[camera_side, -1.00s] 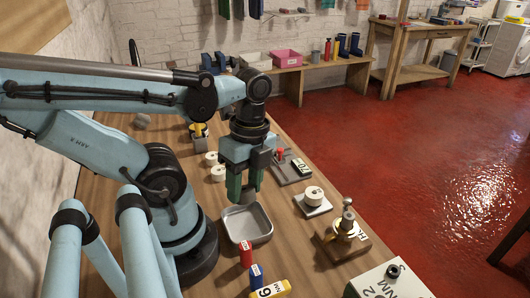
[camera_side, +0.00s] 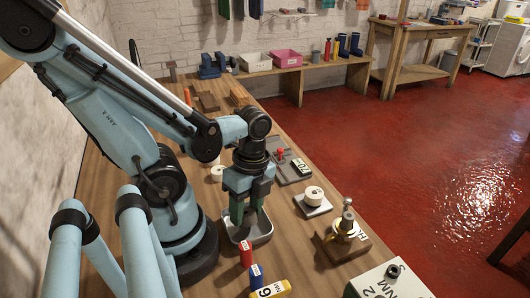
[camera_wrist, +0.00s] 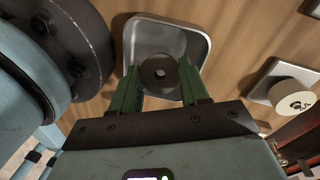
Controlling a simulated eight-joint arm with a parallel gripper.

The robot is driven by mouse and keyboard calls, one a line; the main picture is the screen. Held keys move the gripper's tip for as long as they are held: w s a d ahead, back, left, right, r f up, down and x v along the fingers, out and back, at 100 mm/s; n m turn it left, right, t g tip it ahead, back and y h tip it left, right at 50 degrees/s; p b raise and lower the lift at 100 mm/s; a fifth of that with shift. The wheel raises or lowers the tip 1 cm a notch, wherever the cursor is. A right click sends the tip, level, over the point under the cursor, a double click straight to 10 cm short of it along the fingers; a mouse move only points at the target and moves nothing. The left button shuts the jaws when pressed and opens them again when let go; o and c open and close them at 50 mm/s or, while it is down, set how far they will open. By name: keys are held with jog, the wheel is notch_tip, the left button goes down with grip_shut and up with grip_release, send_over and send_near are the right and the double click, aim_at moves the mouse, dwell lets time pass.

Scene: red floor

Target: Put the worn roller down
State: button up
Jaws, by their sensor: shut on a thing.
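The worn roller (camera_wrist: 160,74) is a dark grey disc with a small centre hole in the wrist view. My gripper (camera_wrist: 160,84) has its two green fingers shut on the roller's sides. A shallow grey metal tray (camera_wrist: 195,50) lies around and beneath the roller in that view. In the side view my gripper (camera_side: 244,219) points down into the tray (camera_side: 265,236), low over its floor. The fingers mostly hide the roller there, and I cannot tell whether it touches the tray floor.
A white roller (camera_side: 313,195) sits on a pale plate to the right. A brass device (camera_side: 346,226) on a wooden base stands nearer the table's right edge. Red (camera_side: 246,253), blue (camera_side: 256,275) and yellow (camera_side: 270,290) pieces stand or lie in front of the tray.

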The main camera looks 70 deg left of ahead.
jog(key=shift+f, duration=0.4)
jog(key=shift+f, duration=0.1)
jog(key=o, duration=0.8)
jog(key=shift+o, duration=0.2)
jog(key=shift+w+r, duration=0.8)
jog(key=shift+r, duration=5.2)
jog(key=w+d+n+t, duration=0.1)
jog(key=w+n+t, duration=0.7)
jog(key=w+n, duration=0.4)
jog(key=shift+w+d+n+t+y, duration=0.2)
jog(key=shift+w+n+t+y, duration=0.1)
jog(key=shift+n, duration=0.6)
jog(key=shift+r, duration=0.1)
